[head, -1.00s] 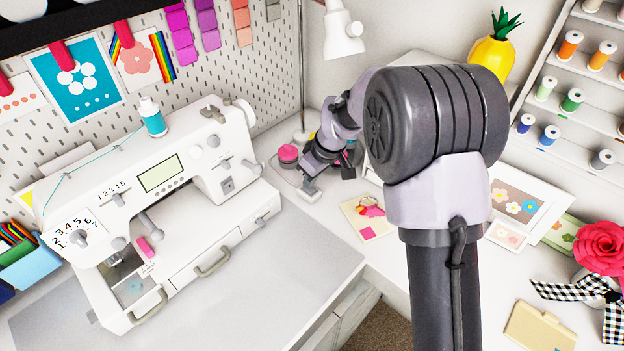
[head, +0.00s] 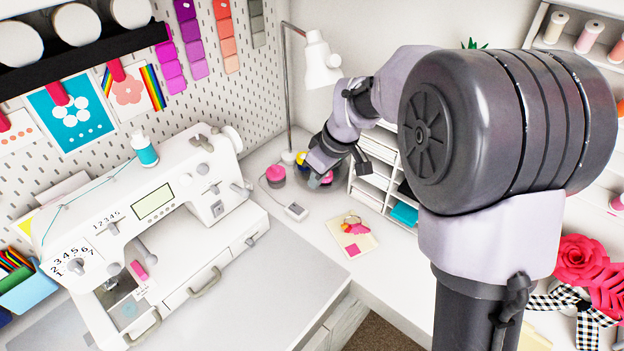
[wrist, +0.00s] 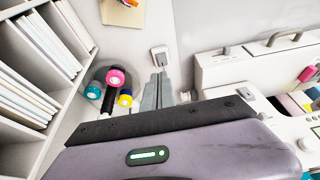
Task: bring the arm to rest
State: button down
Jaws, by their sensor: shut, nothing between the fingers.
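My gripper shows in the wrist view (wrist: 160,82) with its two grey fingers together and nothing between them. In the head view my wrist and gripper hang over the back corner of the desk, beside the lamp; the fingertips are hard to make out there. My forearm and large elbow joint fill the right of the head view. My gripper is just right of a group of pink, teal and yellow round-ended items (wrist: 116,77) in the wrist view. Whether it touches anything below cannot be told.
A white sewing machine (head: 140,205) stands at left. A desk lamp (head: 320,62) rises behind my wrist. A white paper organiser (head: 368,190) is beside the gripper. A beige card (head: 350,243) and small white box (head: 295,211) lie on the desk. A red flower (head: 578,262) is at right.

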dwell(0.3)
jog(key=s+d+m+t+b, duration=0.1)
jog(key=s+m+b, duration=0.3)
jog(key=s, duration=1)
jog(key=s+d+r+m+t+b, duration=0.1)
jog(key=s+d+m+b, duration=0.3)
jog(key=s+m, duration=0.5)
jog(key=s+t+b, duration=0.1)
jog(key=s, duration=0.4)
jog(key=shift+s+r+h, duration=0.2)
jog(key=shift+r+h, duration=0.05)
jog(key=shift+h, duration=0.15)
